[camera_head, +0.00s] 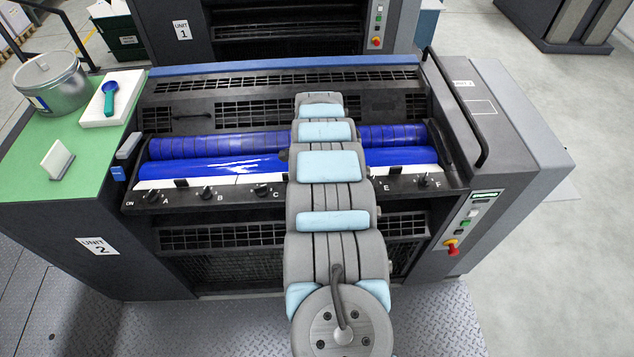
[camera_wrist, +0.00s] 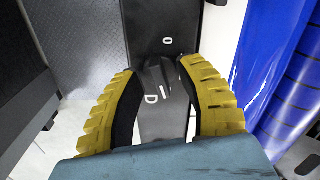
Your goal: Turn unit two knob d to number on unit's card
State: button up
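Unit two is the press with the "UNIT 2" label (camera_head: 98,245) on its front. My gripper (camera_wrist: 158,68) has yellow ribbed fingers, spread with gaps at both sides of the knob. A small pale card (camera_head: 57,160) stands on the green top; its writing cannot be read.
Blue rollers (camera_head: 220,168) run behind the knob row, and the blue roller (camera_wrist: 285,80) is close right of my gripper in the wrist view. A can (camera_head: 50,85) and a white pad (camera_head: 112,98) with a blue-green tool stand on the green top. A red button (camera_head: 452,247) is at right.

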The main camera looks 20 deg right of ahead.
notch_tip(320, 180, up, 10)
jog(key=shift+w+f, duration=0.1)
jog(key=shift+f, duration=0.15)
jog(key=shift+w+a+r, duration=0.15)
jog(key=shift+a+r, duration=0.05)
jog(key=shift+r, duration=0.05)
jog(key=shift+s+d+r, duration=0.15)
jog(key=shift+s+r, duration=0.05)
jog(key=shift+r, duration=0.75)
jog(key=shift+r, duration=0.15)
